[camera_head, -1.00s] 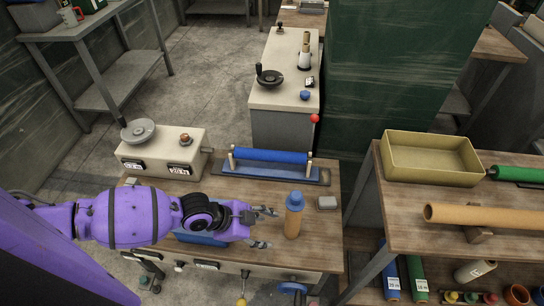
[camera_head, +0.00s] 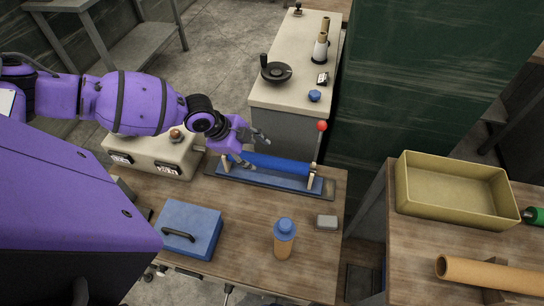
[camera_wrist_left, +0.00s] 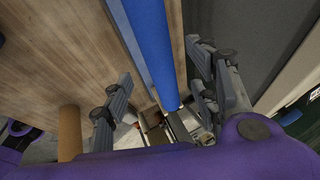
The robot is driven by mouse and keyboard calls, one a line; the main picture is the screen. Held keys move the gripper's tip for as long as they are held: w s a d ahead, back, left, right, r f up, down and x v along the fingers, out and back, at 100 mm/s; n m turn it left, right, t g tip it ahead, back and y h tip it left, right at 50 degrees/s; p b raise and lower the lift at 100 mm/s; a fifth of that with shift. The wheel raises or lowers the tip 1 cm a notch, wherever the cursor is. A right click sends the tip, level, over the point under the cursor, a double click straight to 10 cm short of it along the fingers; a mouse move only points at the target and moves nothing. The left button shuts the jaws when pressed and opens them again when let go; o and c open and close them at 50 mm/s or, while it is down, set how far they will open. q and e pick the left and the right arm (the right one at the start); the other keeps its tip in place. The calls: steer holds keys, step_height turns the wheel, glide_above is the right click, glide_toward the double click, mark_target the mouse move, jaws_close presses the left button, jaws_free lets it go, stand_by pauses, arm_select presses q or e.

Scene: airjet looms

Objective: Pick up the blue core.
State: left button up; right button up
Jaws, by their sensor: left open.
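The blue core (camera_head: 275,163) is a long blue cylinder lying on a low stand with a blue base (camera_head: 262,180) at the back of the wooden table. My left gripper (camera_head: 256,150) is open and empty at the left end of the core, with its fingers partly covering that end. In the left wrist view the core (camera_wrist_left: 150,40) runs between the two spread fingers (camera_wrist_left: 158,68). I cannot tell whether either finger touches it. My right gripper is not in view.
On the table (camera_head: 240,235) stand a blue box with a handle (camera_head: 188,228), an orange bottle with a blue cap (camera_head: 284,240) and a small grey block (camera_head: 327,222). A beige machine (camera_head: 150,155) is left of the stand. A yellow tray (camera_head: 455,192) sits on the right table.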

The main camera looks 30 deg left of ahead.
mark_target(262, 158)
arm_select(q)
steer(key=shift+w+d+f, duration=0.15)
steer(key=shift+d+f, duration=0.25)
steer(key=shift+f, duration=0.4)
steer(key=x, duration=0.3)
steer(key=shift+w+d+f, duration=0.1)
steer(key=shift+w+f, duration=0.2)
steer(key=shift+f, duration=0.15)
steer(key=shift+c, duration=0.9)
steer(key=c, duration=1.1)
jaws_close()
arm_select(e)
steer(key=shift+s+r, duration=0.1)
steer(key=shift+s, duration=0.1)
arm_select(q)
steer(key=shift+w, duration=0.1)
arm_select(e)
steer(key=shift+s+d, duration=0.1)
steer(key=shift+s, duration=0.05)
